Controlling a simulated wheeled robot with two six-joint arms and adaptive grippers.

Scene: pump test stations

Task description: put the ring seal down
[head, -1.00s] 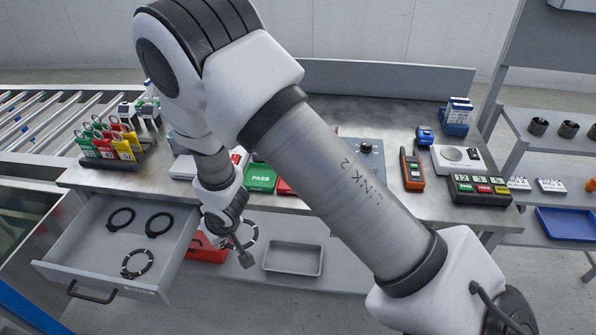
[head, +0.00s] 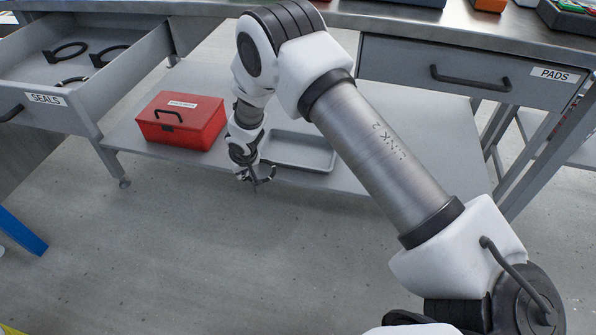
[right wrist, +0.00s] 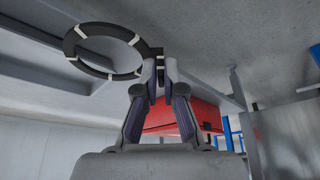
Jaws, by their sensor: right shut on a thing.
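My right gripper (head: 256,180) is shut on a ring seal, a dark ring with white bands. The ring seal (head: 271,176) is small and partly hidden by the gripper in the head view. In the right wrist view the ring seal (right wrist: 72,43) sticks out to the left from the closed fingertips (right wrist: 160,72). In the head view the gripper hangs in front of the lower shelf (head: 345,181), near the grey tray (head: 325,166). I cannot tell its exact height. My left gripper is not in view.
An open drawer labelled SEALS (head: 45,98) holds several dark rings at upper left. A red box (head: 180,122) with a handle stands on the lower shelf, left of the gripper. A closed PADS drawer (head: 480,78) is at right. The floor in front is clear.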

